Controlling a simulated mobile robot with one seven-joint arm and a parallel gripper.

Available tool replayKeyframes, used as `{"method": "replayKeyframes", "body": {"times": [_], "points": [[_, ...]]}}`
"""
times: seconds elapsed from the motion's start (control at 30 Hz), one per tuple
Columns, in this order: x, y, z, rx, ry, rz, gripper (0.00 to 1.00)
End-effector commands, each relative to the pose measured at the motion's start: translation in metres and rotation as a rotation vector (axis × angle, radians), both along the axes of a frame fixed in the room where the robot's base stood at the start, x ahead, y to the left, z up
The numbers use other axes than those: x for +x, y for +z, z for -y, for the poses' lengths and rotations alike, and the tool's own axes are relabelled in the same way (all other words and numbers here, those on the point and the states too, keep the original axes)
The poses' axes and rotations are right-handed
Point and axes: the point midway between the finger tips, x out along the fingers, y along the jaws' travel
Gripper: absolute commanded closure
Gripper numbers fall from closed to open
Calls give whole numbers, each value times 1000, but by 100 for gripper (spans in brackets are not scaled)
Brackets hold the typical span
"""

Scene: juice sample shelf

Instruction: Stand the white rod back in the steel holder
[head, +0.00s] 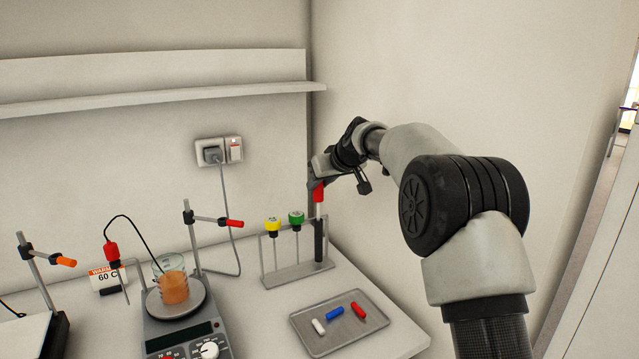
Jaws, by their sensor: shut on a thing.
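The steel holder (296,275) is a low frame standing on the bench by the wall corner. A yellow-topped piece (272,226) and a green-topped piece (296,220) stand in it. At its right end is an upright rod with a red top (319,194) and a short white stretch (319,210) below. A dark upright length (319,243) continues under the white; I cannot tell whether it is a sleeve or part of the rod. My gripper (317,184) is shut on the red top, with its fingertips partly hidden.
A grey tray (312,346) in front holds small white, blue and red bars. The right wall is close beside my arm.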

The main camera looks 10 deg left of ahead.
Motion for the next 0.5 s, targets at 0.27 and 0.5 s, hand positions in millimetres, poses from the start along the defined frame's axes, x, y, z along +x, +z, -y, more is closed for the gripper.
{"method": "replayKeyframes", "body": {"times": [0.27,0.5], "points": [[-1,0,1,0,-1,1,100],[-1,-5,1,0,0,0,100]]}}
